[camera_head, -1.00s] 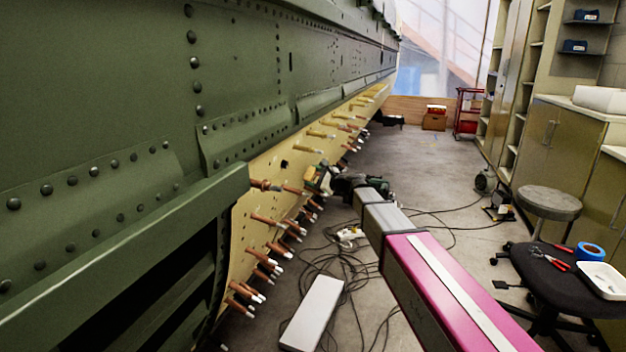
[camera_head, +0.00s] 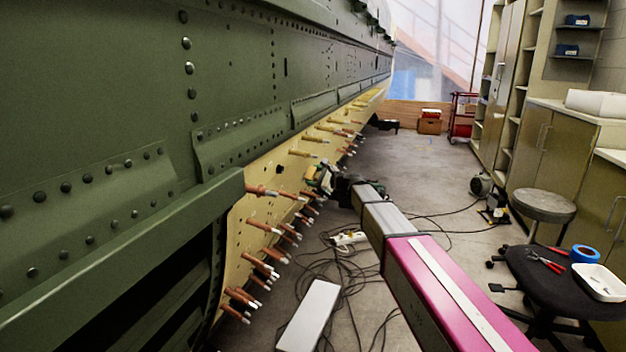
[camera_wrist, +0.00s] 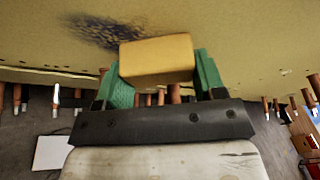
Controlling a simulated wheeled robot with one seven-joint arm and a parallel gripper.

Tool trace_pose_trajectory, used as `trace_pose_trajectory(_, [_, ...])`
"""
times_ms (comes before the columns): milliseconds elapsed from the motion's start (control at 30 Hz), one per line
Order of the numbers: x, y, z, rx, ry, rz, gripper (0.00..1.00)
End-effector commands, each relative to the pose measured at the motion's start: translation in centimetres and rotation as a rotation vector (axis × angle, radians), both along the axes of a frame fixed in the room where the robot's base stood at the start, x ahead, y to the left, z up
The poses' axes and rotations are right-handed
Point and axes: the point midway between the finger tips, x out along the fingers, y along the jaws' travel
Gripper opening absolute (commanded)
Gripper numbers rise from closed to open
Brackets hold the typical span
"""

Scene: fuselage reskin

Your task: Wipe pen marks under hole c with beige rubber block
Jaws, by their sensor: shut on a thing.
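The beige rubber block (camera_wrist: 157,60) is between the green fingers of my gripper (camera_wrist: 160,78) in the wrist view. My gripper is shut on it, and the block faces the yellowish skin panel (camera_wrist: 250,40). Dark pen marks (camera_wrist: 105,32) form a smudge on the panel, just above and left of the block. Whether the block touches the panel is not clear. In the head view my gripper (camera_head: 322,182) is small, beside the panel (camera_head: 238,235). A dark hole (camera_head: 280,168) shows there, left of my gripper; no letter is readable.
Several copper-coloured pins (camera_head: 262,226) stick out of the panel around my gripper. The green fuselage (camera_head: 110,90) rises on the left. Cables (camera_head: 345,270) and a white slab (camera_head: 310,315) lie on the floor. A stool (camera_head: 543,205) and a black chair (camera_head: 550,275) stand right.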

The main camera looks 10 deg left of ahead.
Motion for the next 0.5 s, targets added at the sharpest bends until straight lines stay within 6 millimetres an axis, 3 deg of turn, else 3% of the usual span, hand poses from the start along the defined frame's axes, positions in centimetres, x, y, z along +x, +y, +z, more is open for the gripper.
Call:
trace_pose_trajectory(167, [1.1,0.0,0.0,0.001,0.001,-0.001,0.44])
trace_pose_trajectory(500, [-0.1,-0.1,0.0,0.000,0.000,0.000,0.44])
